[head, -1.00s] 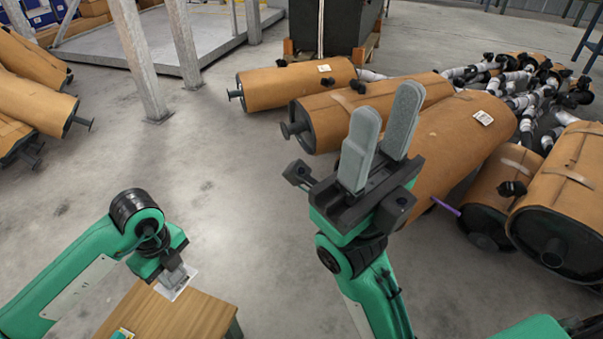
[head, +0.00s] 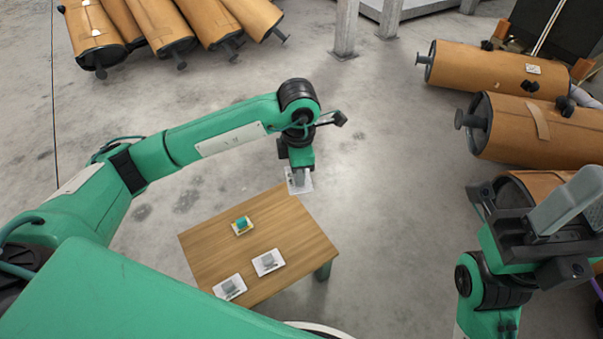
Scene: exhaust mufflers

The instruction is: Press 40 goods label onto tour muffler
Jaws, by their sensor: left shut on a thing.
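My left gripper (head: 300,174) points down and is shut on a white label (head: 303,186), held just past the table's far corner. The print on this label is too small to read. My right gripper (head: 588,205) is at the right edge, empty, with its two grey fingers apart. Brown-wrapped mufflers lie on the floor: one at the upper right (head: 480,68) bears a small white label (head: 533,69), and a nearer one (head: 515,130) has a tan strip across it. I cannot tell which one is the tour muffler.
More mufflers (head: 160,30) lie at the upper left. The floor between is clear.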

